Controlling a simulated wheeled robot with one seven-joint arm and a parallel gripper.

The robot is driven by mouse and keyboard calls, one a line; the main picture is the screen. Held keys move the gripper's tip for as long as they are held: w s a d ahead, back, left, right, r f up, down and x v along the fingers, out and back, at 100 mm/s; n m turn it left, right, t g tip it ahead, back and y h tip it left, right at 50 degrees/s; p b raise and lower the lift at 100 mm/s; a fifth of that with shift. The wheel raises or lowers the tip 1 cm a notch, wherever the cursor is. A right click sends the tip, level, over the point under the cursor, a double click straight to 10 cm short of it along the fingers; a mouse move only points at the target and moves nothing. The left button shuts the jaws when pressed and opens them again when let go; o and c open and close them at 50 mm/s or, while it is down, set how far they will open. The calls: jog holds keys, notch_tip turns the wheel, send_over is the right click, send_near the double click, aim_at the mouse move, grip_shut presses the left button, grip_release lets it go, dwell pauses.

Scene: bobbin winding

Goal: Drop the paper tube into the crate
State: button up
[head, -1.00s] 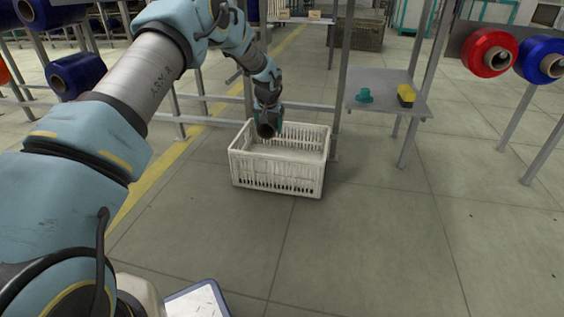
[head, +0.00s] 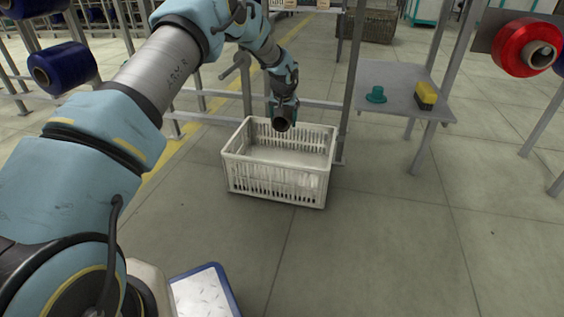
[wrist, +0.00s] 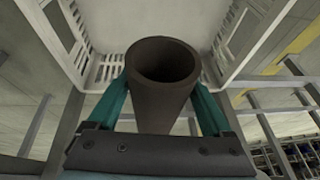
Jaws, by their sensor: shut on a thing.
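The white slatted crate (head: 275,188) stands on the floor below. The tube is held over the crate's back part, near the height of its rim; the exact gap cannot be told. The crate's inner floor looks empty where it shows.
A grey metal frame (head: 352,85) stands just behind the crate. To its right a small grey shelf (head: 395,98) holds a teal piece (head: 376,95) and a yellow-and-black thing (head: 425,95). A red bobbin (head: 520,48) hangs at the right.

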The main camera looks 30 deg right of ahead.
aim_at(283, 127)
jog(key=shift+f+b, duration=1.65)
jog(key=shift+f, duration=0.75)
